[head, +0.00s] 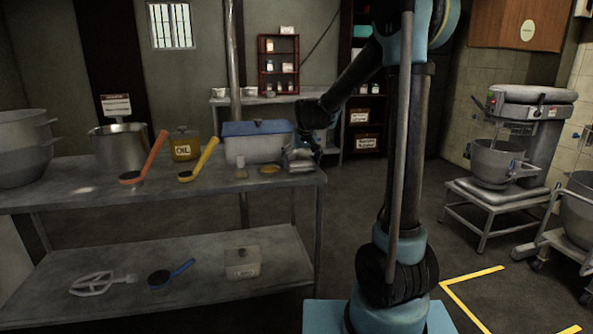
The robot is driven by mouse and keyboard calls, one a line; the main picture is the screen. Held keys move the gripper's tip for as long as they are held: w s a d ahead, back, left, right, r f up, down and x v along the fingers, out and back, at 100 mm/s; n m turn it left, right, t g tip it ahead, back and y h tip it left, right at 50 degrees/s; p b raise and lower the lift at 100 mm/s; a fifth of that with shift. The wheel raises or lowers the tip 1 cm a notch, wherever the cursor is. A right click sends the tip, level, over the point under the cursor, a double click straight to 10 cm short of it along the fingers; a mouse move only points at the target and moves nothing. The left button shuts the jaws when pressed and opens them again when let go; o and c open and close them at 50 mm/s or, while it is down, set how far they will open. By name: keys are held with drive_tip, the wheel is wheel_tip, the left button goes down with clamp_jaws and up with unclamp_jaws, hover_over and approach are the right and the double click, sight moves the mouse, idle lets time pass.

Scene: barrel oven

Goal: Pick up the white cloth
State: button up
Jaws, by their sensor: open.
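A small pale grey-white folded thing, which looks like the white cloth (301,167), lies at the right end of the steel table's top. My gripper (300,153) points down right over it, with the fingers close to it or around it. The gripper is open. The fingers and the cloth blend together at this size, so I cannot tell whether they touch. Part of the cloth is hidden by the gripper.
A small jar and brownish disc sit left of the cloth. Mixers stand at right.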

sight(301, 164)
drive_tip(key=shift+w+f, duration=0.15)
drive_tip(key=shift+f, duration=0.3)
drive_tip(key=c, duration=0.9)
drive_tip(key=shift+o, duration=0.2)
wheel_tip(301, 164, up, 10)
drive_tip(key=shift+r, duration=0.1)
